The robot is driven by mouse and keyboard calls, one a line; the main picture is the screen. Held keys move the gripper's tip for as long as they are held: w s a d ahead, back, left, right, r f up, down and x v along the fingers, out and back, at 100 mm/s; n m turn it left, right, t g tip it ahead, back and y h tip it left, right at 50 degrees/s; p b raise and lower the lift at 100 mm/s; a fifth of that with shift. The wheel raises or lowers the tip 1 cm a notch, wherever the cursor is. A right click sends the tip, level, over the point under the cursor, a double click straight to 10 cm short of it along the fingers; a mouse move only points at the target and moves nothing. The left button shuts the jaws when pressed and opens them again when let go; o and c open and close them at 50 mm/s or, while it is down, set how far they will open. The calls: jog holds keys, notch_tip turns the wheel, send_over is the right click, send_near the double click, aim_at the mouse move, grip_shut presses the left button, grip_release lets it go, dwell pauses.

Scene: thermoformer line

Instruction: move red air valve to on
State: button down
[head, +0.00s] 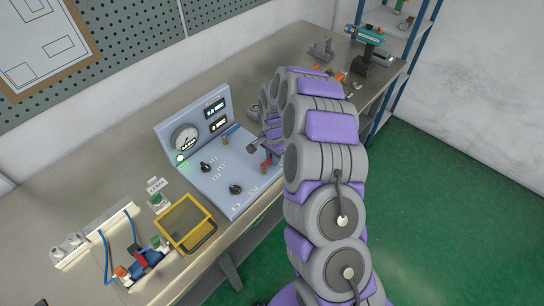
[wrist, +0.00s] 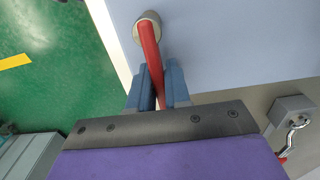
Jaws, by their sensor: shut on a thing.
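A long red lever (wrist: 149,45) stands out from a round metal boss (wrist: 147,25) on a pale panel in the wrist view. My gripper (wrist: 159,76) is shut on this lever, with its blue-grey fingers on either side of it. In the head view, the red lever (head: 266,163) shows at the right side of the sloped control panel (head: 215,188), beside my gripper (head: 259,148). My arm partly covers that side. The lever's on and off marks are too small to read.
The panel carries a gauge (head: 184,138), lit displays (head: 216,107) and black knobs (head: 235,189). A yellow-framed tray (head: 187,222) and a fitting with red and blue parts (head: 143,258) lie to the left. A teal device (head: 371,35) stands at the far right.

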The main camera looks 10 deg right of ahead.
aim_at(261, 161)
jog(key=n, duration=0.1)
jog(key=w+a+n, duration=0.1)
jog(key=n, duration=0.1)
jog(key=shift+a+n, duration=0.1)
jog(key=shift+n, duration=0.2)
jog(key=shift+w+a+n, duration=0.2)
jog(key=shift+a+n, duration=0.15)
jog(key=shift+n, duration=0.55)
jog(key=shift+w+a+n, duration=0.15)
jog(key=shift+a+n, duration=0.2)
jog(key=shift+n, duration=0.55)
jog(key=shift+w+a+n, duration=0.1)
jog(key=shift+a+n, duration=0.25)
jog(key=shift+n, duration=0.35)
jog(key=shift+a+n, duration=0.45)
jog(key=shift+n, duration=0.65)
